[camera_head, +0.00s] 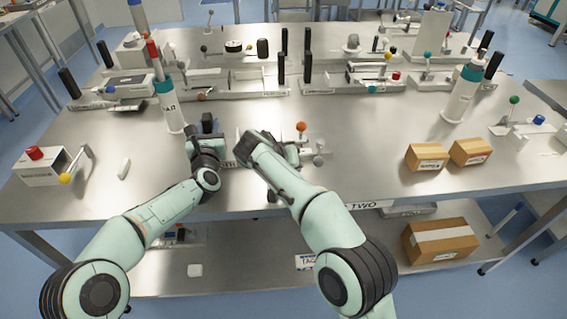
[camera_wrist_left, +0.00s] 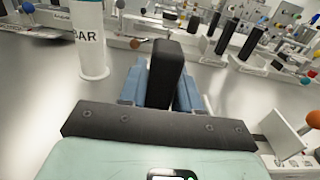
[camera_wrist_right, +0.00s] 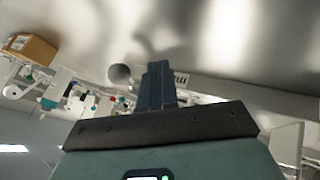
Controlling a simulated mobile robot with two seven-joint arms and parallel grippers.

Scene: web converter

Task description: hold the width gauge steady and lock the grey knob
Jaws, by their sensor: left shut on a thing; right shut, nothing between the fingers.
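The width gauge (camera_head: 228,164) stands at the front middle of the table, partly hidden by my arms. It has an upright black handle (camera_head: 207,122) at its left and an orange knob (camera_head: 301,127) at its right. My left gripper (camera_head: 208,138) is shut on the black handle, which stands between the blue fingers in the left wrist view (camera_wrist_left: 165,75). The round grey knob (camera_head: 319,160) is near the gauge's right end. In the right wrist view my right gripper (camera_wrist_right: 155,85) is shut and empty, with the grey knob (camera_wrist_right: 120,74) just left of its fingers; I cannot tell whether they touch.
A white cylinder (camera_head: 171,108) stands behind my left gripper. A box with a red button (camera_head: 34,153) and a white object (camera_head: 123,168) lie to the left. Two cartons (camera_head: 426,157) stand to the right. Several devices line the back. Bare table lies between gauge and cartons.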

